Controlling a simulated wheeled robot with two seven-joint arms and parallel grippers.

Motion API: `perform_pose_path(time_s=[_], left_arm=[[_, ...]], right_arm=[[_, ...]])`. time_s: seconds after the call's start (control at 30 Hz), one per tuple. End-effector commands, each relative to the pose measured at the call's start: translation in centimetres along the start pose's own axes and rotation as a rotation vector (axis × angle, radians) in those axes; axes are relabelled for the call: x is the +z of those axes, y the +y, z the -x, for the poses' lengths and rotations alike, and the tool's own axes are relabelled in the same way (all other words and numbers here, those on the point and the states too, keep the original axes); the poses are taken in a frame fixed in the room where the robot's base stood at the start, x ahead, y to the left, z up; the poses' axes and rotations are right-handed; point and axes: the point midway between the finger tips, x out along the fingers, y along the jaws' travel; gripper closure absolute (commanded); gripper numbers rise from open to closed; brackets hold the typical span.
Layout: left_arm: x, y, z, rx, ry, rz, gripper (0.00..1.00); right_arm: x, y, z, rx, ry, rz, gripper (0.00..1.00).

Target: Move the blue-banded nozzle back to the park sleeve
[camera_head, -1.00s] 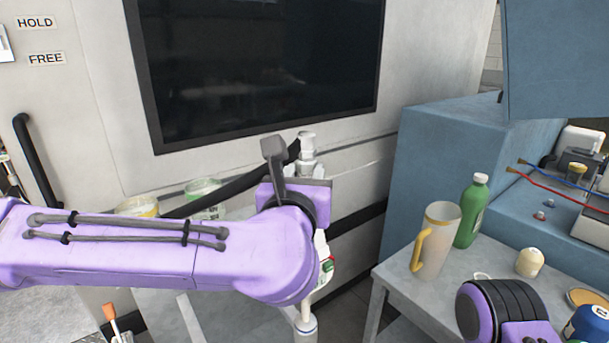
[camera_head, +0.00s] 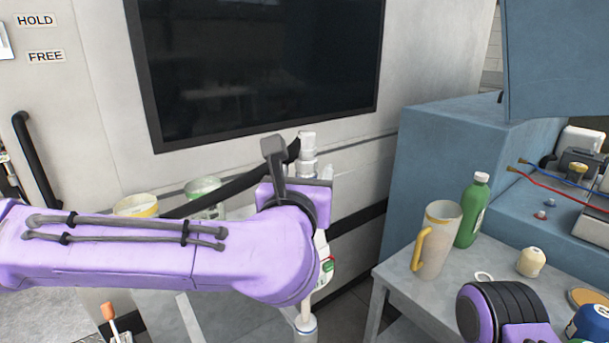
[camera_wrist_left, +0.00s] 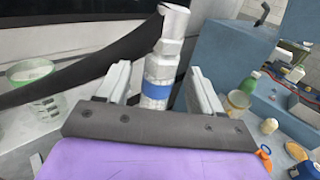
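The blue-banded nozzle (camera_wrist_left: 157,79) stands roughly upright in the left wrist view, a pale grey cylinder with a blue band low on it. Its grey top (camera_head: 308,143) shows above my left wrist in the head view. My left gripper (camera_wrist_left: 158,68) is open, with one pale finger on each side of the nozzle and gaps visible between. My purple left forearm hides the nozzle's lower part in the head view. I cannot make out the park sleeve. My right gripper is out of view; only part of my right arm shows at bottom right.
A black hose or band (camera_head: 235,184) slopes down left from the nozzle. A green-banded tub (camera_head: 204,194) and a yellow-banded tub (camera_head: 136,206) stand behind my forearm. A beige jug (camera_head: 437,240) and green bottle (camera_head: 473,211) stand on the right table (camera_head: 405,291).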

Motion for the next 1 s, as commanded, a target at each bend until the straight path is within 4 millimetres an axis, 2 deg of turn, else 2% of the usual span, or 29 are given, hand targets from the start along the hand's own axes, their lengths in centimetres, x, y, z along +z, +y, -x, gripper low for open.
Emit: perform_pose_path(time_s=[0.17, 0.43, 0.6, 0.73, 1.0], left_arm=[[-0.2, -0.1, 0.9, -0.002, 0.001, -0.001, 0.34], [-0.2, 0.0, 7.1, -0.002, -0.003, 0.001, 0.34], [-0.1, 0.0, 9.8, 0.000, -0.001, 0.000, 0.34], [-0.1, 0.0, 10.6, 0.000, 0.000, 0.000, 0.34], [0.0, 0.0, 10.6, 0.000, 0.000, 0.000, 0.34]], right_arm=[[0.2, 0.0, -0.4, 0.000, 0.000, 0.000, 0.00], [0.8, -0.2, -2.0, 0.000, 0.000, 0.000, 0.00], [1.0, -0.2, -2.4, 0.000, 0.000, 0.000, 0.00], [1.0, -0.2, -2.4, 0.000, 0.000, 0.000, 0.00], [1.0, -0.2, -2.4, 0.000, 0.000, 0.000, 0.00]])
